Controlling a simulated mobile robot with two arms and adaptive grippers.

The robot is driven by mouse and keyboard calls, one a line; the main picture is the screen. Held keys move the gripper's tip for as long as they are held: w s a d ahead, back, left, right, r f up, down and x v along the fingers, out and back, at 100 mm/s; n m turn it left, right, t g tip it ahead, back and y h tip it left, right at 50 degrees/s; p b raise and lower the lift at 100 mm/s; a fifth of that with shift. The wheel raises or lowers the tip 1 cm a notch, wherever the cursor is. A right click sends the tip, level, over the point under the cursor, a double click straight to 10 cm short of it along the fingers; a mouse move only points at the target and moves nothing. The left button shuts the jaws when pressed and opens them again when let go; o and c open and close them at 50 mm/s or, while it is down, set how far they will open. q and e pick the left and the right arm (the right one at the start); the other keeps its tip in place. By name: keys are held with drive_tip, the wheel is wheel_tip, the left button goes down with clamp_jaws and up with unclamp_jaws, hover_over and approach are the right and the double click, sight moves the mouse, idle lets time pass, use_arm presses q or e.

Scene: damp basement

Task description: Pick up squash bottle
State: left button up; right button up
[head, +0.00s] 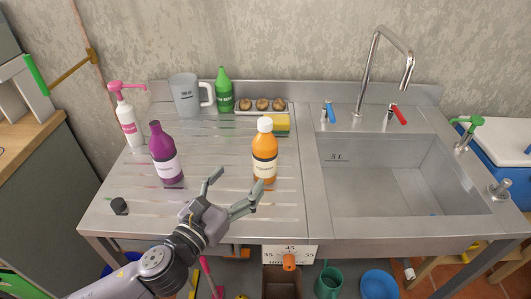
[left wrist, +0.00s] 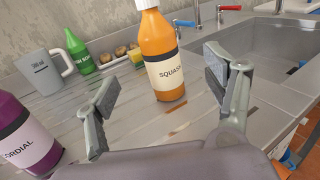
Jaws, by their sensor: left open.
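The squash bottle (head: 265,150) is orange with a white cap and a pale label. It stands upright on the ribbed steel drainer (head: 225,205), left of the sink. In the left wrist view the squash bottle (left wrist: 159,50) stands beyond and between my open fingers, with its label reading "SQUASH". My left gripper (head: 236,190) is open and empty, at the near side of the bottle and a little to its left. It also shows in the left wrist view (left wrist: 160,90). The fingers look apart from the bottle. My right gripper is not in view.
A purple cordial bottle (head: 164,154) stands left of my gripper. Behind are a measuring jug (head: 185,96), a green bottle (head: 224,92), a tray of brown round items (head: 262,106) and a yellow-green sponge (head: 278,124). The sink (head: 400,175) lies right.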

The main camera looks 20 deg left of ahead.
sight(259, 155)
use_arm(q)
drive_tip(key=p+x, duration=0.1)
drive_tip(key=x, duration=0.7)
drive_tip(key=shift+a+p, duration=0.1)
drive_tip(key=shift+p, duration=0.2)
drive_tip(key=shift+w+f, duration=0.1)
drive_tip(key=shift+w, duration=0.15)
drive_tip(key=p+x, duration=0.1)
drive_tip(key=x, duration=0.3)
drive_tip(key=shift+w+a, duration=0.1)
drive_tip(key=shift+w+f, duration=0.15)
drive_tip(key=shift+w, duration=0.4)
drive_tip(key=shift+s, duration=0.1)
drive_tip(key=shift+c, duration=1.8)
drive_tip(key=c, duration=1.3)
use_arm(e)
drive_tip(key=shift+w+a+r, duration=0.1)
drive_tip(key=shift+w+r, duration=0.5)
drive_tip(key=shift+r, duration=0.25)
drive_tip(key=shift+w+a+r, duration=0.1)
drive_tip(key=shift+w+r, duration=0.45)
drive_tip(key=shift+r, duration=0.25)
